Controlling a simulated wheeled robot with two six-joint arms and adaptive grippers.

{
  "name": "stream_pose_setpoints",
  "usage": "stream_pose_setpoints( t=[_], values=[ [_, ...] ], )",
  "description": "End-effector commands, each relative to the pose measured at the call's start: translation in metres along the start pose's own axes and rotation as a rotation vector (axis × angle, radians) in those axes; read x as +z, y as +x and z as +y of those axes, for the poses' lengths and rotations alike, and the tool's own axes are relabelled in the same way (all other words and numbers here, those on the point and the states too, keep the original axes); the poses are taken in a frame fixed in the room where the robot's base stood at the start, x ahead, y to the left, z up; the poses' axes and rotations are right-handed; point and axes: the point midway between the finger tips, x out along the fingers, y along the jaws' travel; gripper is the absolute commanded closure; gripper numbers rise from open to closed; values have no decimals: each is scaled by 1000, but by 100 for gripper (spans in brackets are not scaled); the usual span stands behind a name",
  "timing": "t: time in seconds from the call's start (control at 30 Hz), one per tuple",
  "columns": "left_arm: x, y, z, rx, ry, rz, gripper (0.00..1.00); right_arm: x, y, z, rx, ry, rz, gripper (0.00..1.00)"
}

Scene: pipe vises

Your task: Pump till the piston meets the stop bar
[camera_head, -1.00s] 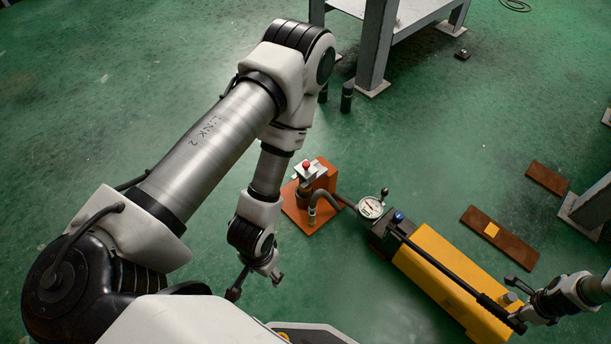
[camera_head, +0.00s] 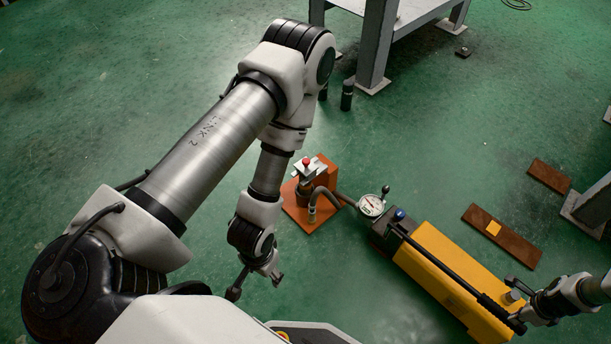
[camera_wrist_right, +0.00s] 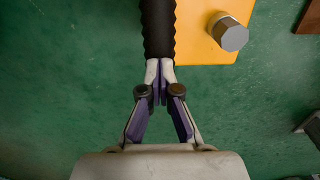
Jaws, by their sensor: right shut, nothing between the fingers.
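The yellow hand pump (camera_head: 432,275) lies on the floor at lower right, with its long black handle (camera_head: 462,283) running along it. My right gripper (camera_head: 519,322) is at the handle's grip end. In the right wrist view its fingertips (camera_wrist_right: 159,82) are closed together against the end of the black ribbed grip (camera_wrist_right: 158,30), with nothing between them. The orange stand (camera_head: 325,175) has a grey bar (camera_head: 311,172) and a red knob on top. The piston and any gap to the bar are too small to tell. My left gripper (camera_head: 262,279) hangs apart from everything; its jaws are unclear.
A dial gauge (camera_head: 371,205) sits at the pump's front, joined by a hose to the stand. Rust-brown plates (camera_head: 508,242) lie right of the pump, one with a yellow patch. A grey bench leg (camera_head: 376,50) stands behind. Green floor is clear at left.

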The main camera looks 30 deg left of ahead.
Motion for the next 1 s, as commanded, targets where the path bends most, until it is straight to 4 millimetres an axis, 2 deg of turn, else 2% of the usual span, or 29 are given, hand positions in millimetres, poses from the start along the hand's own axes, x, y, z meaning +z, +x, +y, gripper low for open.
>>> stream_pose_setpoints(
  t=[0.83, 1.0],
  values=[
    [0, 23, 0, 0, 0, 0, 39, -2, 27, 0, 0, 0, 0, 100],
    [0, 18, 0, 0, 0, 0, 39, -2, 21, 0, -1, 0, 0, 100]
  ],
)
